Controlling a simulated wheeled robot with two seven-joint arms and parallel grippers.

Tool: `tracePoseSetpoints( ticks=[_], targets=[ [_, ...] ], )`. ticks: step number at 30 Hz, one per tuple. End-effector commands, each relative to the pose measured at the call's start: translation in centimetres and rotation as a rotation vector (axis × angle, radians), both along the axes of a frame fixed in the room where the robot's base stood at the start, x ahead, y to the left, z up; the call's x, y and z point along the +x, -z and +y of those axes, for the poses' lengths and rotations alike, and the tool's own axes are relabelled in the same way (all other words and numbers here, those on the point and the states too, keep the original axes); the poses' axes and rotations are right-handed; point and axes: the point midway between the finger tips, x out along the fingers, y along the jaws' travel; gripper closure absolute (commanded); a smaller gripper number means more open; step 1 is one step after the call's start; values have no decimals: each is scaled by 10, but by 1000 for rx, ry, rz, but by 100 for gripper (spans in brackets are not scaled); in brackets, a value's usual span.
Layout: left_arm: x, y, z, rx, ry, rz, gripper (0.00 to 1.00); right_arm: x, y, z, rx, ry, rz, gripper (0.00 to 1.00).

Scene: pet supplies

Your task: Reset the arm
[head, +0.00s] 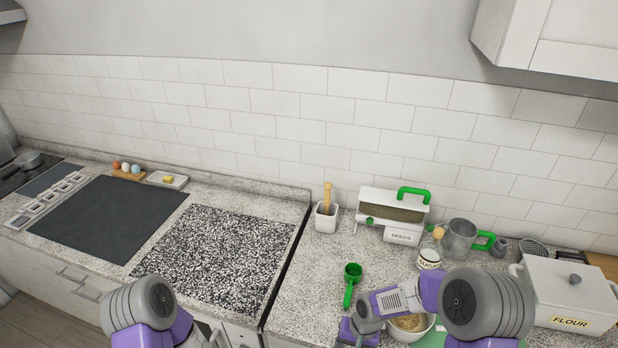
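My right arm (475,305) comes in from the lower right and bends left over the counter. Its purple wrist part (358,332) is at the bottom edge, just left of a bowl of grain (408,327), which the arm partly covers. The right gripper's fingers cannot be made out there. My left arm (150,305) shows only as a grey and purple joint at the lower left, in front of the counter. Its gripper is not visible.
A seed dispenser (395,215), utensil crock (327,216), sugar jar (430,258), green-handled mug (460,237) and white flour box (570,285) stand on the right counter. Eggs (126,167) and a butter dish (168,180) sit at the back left. The speckled left section is clear.

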Motion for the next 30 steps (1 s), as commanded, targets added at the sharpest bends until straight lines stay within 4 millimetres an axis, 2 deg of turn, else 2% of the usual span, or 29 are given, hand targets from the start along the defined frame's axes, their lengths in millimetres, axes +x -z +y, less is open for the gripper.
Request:
tracePoseSetpoints(
  ticks=[3,5,9,14,18,21,25,30],
  targets=[
    [-1,0,0,-1,1,3,57,-31,35,5,66,-4,12,47],
    [-1,0,0,-1,1,3,57,-48,52,8,100,0,9,47],
    [-1,0,0,0,1,2,57,-96,87,13,156,22,-11,47],
    [-1,0,0,0,1,2,57,-149,110,10,160,54,-39,47],
    [-2,41,0,-1,1,3,57,-144,150,10,155,49,-60,47],
    [-2,63,0,-1,0,3,57,-144,172,10,155,49,-60,47],
    [-2,84,0,-1,0,3,57,-144,193,10,155,49,-60,47],
    [-2,94,0,0,0,2,57,-144,204,10,155,49,-60,47]
  ],
)
